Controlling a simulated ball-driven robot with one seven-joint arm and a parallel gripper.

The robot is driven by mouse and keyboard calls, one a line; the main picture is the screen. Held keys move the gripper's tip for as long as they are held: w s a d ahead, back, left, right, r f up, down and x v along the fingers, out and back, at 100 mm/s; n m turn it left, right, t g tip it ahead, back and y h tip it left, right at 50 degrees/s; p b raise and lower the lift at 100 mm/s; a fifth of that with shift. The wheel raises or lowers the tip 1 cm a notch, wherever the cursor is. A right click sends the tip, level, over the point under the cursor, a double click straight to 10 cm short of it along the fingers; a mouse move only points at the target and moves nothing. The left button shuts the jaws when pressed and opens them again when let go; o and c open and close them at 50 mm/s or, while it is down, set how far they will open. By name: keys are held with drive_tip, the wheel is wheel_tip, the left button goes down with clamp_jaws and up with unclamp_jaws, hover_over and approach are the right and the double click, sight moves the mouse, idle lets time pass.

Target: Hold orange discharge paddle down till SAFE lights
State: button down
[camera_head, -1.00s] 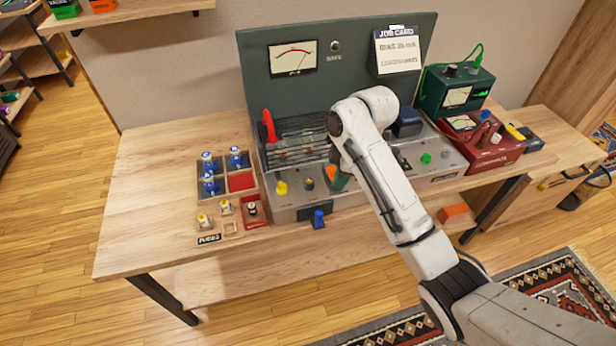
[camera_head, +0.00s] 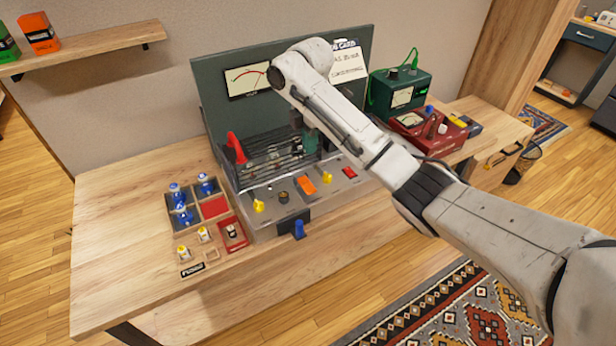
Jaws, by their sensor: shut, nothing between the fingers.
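The orange discharge paddle (camera_head: 306,186) shows on the sloped front panel of the grey amp chassis (camera_head: 268,232), between a dark knob (camera_head: 283,197) and a yellow knob (camera_head: 327,177). I cannot tell whether it is pressed. My gripper (camera_head: 312,150) is partly hidden by my arm. It is shut and empty, beyond the paddle near the right end of the wire cage, and looks apart from the paddle. The meter (camera_head: 247,80) is on the dark green back panel (camera_head: 217,113). The SAFE lamp is hidden behind my arm.
A red lever (camera_head: 236,148) stands at the cage's left end. A green meter box (camera_head: 405,92) and a red tester (camera_head: 425,130) stand right. The bench front left is clear.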

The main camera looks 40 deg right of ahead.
sight(310, 190)
wheel_tip(310, 190, down, 14)
drive_tip(key=shift+b, duration=1.25)
drive_tip(key=shift+s, duration=0.1)
drive_tip(key=shift+s+a+f+t+h+p, duration=0.15)
drive_tip(key=shift+f+t+p, duration=0.1)
drive_tip(key=shift+t+p, duration=0.3)
drive_tip(key=shift+s+f+t+h+p, duration=0.2)
drive_tip(key=shift+t+p, duration=0.1)
drive_tip(key=shift+t, duration=0.35)
drive_tip(key=shift+f, duration=0.3)
drive_tip(key=shift+w, duration=0.1)
drive_tip(key=shift+r, duration=0.15)
idle(1.2)
drive_tip(key=shift+r+p, duration=0.65)
drive_tip(key=shift+p, duration=0.05)
drive_tip(key=shift+r, duration=0.1)
